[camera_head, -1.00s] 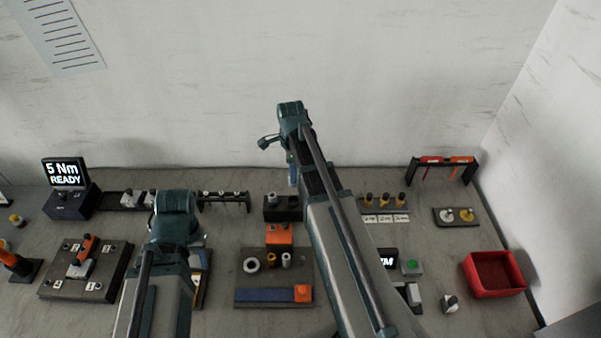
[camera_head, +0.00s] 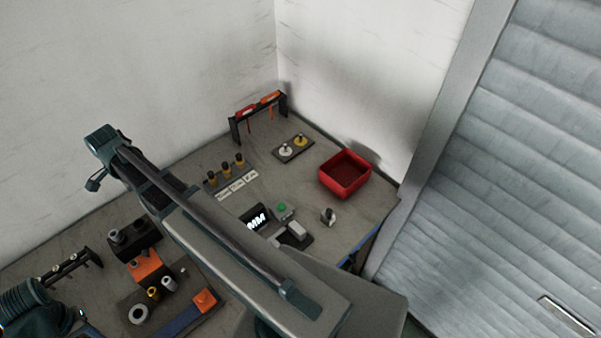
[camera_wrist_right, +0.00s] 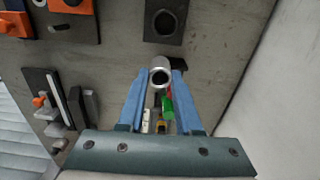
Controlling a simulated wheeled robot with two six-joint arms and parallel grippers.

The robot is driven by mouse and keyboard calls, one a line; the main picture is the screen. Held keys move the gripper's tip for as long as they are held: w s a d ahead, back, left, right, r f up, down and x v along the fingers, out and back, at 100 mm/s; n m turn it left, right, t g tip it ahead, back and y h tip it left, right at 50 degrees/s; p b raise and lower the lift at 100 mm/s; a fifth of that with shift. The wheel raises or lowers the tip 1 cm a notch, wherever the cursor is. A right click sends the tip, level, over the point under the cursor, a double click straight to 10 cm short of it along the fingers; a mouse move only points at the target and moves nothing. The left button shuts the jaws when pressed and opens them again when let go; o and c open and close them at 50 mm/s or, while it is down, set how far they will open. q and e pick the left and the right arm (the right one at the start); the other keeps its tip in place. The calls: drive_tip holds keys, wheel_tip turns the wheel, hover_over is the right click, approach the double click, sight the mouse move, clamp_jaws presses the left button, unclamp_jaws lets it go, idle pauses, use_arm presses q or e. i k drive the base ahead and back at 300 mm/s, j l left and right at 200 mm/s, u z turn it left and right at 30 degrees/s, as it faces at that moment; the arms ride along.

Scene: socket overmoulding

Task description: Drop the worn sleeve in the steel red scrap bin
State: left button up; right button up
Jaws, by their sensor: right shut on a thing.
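My right gripper (camera_wrist_right: 160,88) is shut on a silver, hollow ring-like sleeve (camera_wrist_right: 160,70), held between its two blue fingers and seen end-on in the right wrist view. In the head view my right arm reaches to the upper left, and its fingers are hidden. The red scrap bin (camera_head: 342,189) stands at the right end of the bench, well to the right of my right wrist, and looks empty. Part of my left arm shows at the lower left of the head view; its gripper is out of sight.
A two-post rack with red and orange tools (camera_head: 259,116) and a plate with two knobs (camera_head: 293,147) stand behind the bin. A green button (camera_head: 281,208) and a small dark-and-silver knob (camera_head: 328,216) lie in front. A shutter (camera_head: 520,180) is at the right.

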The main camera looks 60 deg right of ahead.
sight(348, 179)
drive_tip(key=z, duration=2.65)
